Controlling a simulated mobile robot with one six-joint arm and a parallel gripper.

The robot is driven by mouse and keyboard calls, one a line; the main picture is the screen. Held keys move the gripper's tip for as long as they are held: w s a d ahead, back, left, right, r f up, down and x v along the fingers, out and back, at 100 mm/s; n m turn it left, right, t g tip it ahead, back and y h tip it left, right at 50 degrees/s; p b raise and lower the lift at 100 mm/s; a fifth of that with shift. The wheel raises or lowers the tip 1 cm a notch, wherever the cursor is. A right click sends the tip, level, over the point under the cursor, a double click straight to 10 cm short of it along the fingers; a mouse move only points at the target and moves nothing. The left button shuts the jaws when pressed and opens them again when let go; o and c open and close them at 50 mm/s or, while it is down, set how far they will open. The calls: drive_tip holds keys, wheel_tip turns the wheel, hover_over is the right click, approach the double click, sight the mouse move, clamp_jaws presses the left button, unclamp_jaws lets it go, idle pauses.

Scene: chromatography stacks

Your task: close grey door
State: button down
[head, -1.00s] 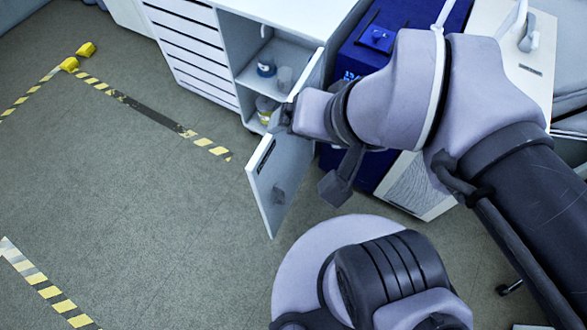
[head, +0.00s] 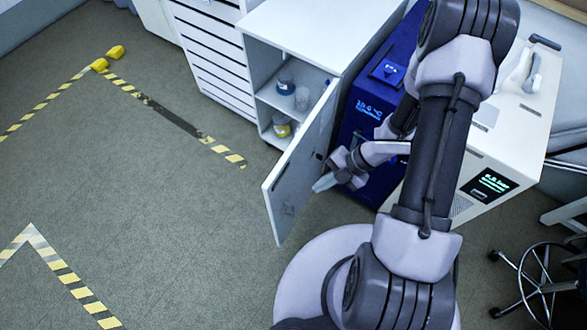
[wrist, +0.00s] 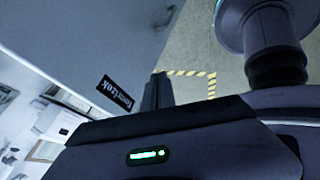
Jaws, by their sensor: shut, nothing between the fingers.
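The grey door (head: 292,178) of the white cabinet (head: 310,28) stands wide open, swung out toward me over the floor. Its inner face shows to the left in the head view. In the wrist view the door (wrist: 95,35) fills the upper left, with a black label (wrist: 115,93) on it. My gripper (head: 324,184) is shut and empty at the right, outer side of the door, close to it. In the wrist view my gripper (wrist: 157,88) overlaps the door's edge. I cannot tell whether it touches the door.
Shelves inside the cabinet hold small containers (head: 285,83). A blue unit (head: 374,112) stands just right of the door. A white instrument (head: 488,185) with a lit screen and a wheeled stool base (head: 535,285) are further right. The floor (head: 130,185) on the left is open, with striped tape.

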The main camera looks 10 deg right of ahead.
drive_tip(key=shift+w+a+f+b, duration=0.5)
drive_tip(key=shift+a+f+b, duration=0.55)
drive_tip(key=shift+a+f, duration=0.35)
drive_tip(key=shift+w+a+f+b, duration=0.45)
drive_tip(key=shift+a+f+b, duration=0.7)
drive_tip(key=shift+a, duration=0.45)
drive_tip(key=shift+w+a+f+b, duration=0.5)
drive_tip(key=shift+a+f+b, duration=0.5)
drive_tip(key=shift+a+f, duration=0.45)
drive_tip(key=shift+r, duration=0.1)
